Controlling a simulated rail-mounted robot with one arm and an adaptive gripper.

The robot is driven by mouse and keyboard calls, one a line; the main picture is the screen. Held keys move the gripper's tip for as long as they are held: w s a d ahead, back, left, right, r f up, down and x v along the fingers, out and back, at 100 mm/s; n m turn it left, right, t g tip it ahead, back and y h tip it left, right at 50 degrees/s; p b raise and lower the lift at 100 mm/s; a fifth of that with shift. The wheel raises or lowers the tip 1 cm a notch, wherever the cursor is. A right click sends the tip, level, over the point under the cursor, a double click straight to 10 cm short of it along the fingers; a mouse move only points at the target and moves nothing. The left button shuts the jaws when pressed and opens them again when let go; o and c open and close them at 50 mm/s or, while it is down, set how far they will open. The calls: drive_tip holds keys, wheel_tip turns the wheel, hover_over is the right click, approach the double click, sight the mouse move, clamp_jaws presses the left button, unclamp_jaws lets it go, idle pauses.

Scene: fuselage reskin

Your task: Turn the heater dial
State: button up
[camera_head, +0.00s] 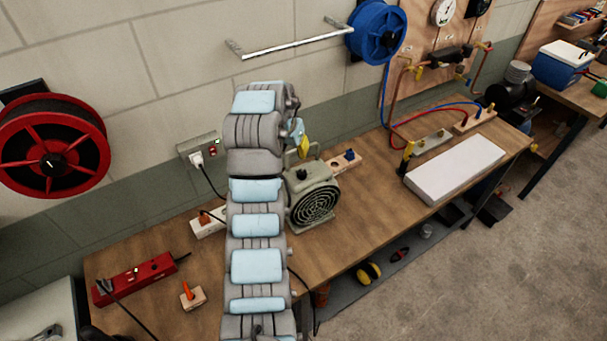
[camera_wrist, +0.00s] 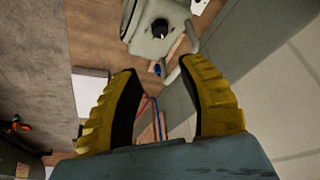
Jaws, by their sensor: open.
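The heater (camera_head: 325,185) is a grey-green fan heater with a round black grille, standing on the wooden workbench beside my arm. Its black dial (camera_head: 301,174) is on the top face. In the wrist view the dial (camera_wrist: 160,27) shows near the top, on the heater's pale top panel (camera_wrist: 148,43). My gripper (camera_wrist: 158,68) has yellow ribbed fingers spread wide apart with nothing between them. The dial lies beyond the fingertips, apart from them. In the head view my gripper (camera_head: 304,146) is partly hidden by my arm, just behind and above the heater.
A wall socket (camera_head: 200,152) with a plugged cable is left of my arm. A wooden block with a blue valve (camera_head: 346,160) stands behind the heater. A white slab (camera_head: 455,168) lies to the right. A red power strip (camera_head: 135,278) lies at the front left.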

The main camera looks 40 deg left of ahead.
sight(302, 172)
drive_tip(key=shift+b+x, duration=0.6)
drive_tip(key=shift+x, duration=7.85)
drive_tip(key=shift+w, duration=0.1)
drive_tip(key=shift+c, duration=0.2)
clamp_jaws()
